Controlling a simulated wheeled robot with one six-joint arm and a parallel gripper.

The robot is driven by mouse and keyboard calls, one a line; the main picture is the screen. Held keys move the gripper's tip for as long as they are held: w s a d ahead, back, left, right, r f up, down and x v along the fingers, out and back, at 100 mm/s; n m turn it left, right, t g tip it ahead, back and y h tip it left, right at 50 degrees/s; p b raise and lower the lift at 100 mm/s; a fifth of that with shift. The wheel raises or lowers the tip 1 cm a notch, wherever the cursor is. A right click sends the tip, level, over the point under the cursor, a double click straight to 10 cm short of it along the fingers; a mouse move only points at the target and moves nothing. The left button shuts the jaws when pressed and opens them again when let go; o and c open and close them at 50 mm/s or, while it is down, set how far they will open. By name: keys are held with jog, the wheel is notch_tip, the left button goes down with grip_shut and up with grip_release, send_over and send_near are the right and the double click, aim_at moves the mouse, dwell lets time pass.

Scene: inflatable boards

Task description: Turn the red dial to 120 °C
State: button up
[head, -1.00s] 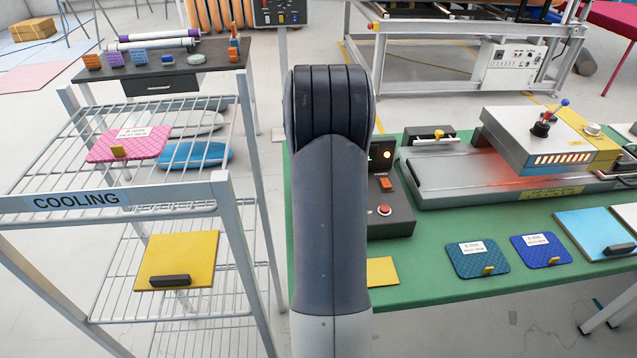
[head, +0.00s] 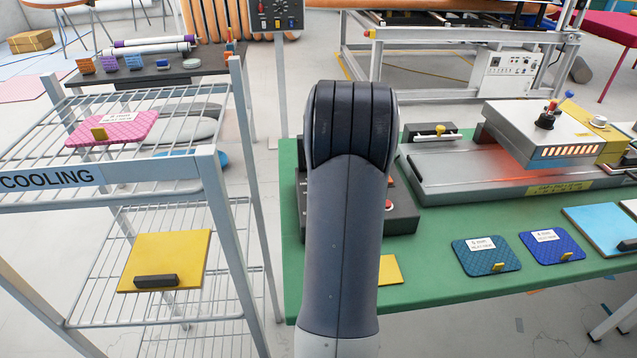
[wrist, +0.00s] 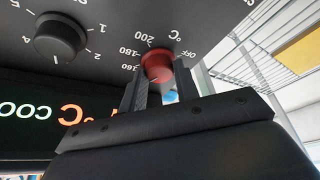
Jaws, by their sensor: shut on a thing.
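The red dial (wrist: 158,65) sits on a dark control panel (wrist: 105,45) in the wrist view, which appears turned upside down. The marks 200, 180, 160, °C and OFF show around the dial; other marks are hidden by my gripper, and I cannot make out where the dial points. My gripper (wrist: 160,74) is shut on the red dial, one finger on each side. In the head view my arm hides the gripper and the dial, and covers part of the control box (head: 402,218) on the green table.
A black numbered knob (wrist: 60,38) is beside the dial. The cooling rack (head: 190,165) stands left of my arm. The heated press (head: 455,185) and several pads lie on the green table (head: 450,288).

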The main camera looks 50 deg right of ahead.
jog(key=n, duration=0.2)
jog(key=n+y, duration=0.1)
jog(key=n, duration=0.1)
jog(key=shift+w+d+n+g+y+b, duration=0.1)
jog(key=shift+d+n+g+y+b, duration=0.1)
jog(key=shift+n+g+y+b, duration=0.1)
jog(key=shift+d+n+g+y, duration=0.1)
jog(key=shift+n+g+y, duration=0.4)
jog(key=shift+n, duration=1.3)
jog(key=shift+p, duration=0.3)
jog(key=o, duration=1)
jog(key=shift+c, duration=0.2)
jog(key=shift+r, duration=0.1)
jog(key=v, duration=1)
jog(key=shift+d+r, duration=0.2)
jog(key=shift+r, duration=0.05)
